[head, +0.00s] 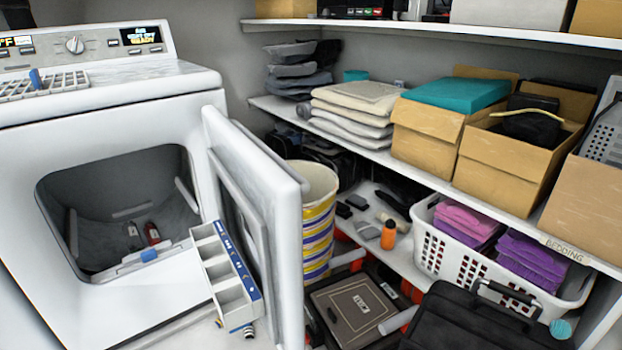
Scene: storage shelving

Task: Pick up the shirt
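No item here can be told for certain to be the shirt. Folded pink cloth (467,220) and folded purple cloth (541,258) lie in a white laundry basket (437,259) on the lower shelf. Folded grey and dark cloths (296,83) are stacked on the middle shelf at the back. Folded cream and light grey cloths (357,103) are piled to their right. Dark grey material, perhaps cloth, shows inside the open dryer drum (118,215). Neither of my grippers is in view.
The white dryer (110,110) stands at left. Its open door (255,220) juts out before a striped bucket (317,205). Cardboard boxes (425,140) fill the middle shelf's right. A dark case (352,305) and a black bag (470,325) crowd the lower front.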

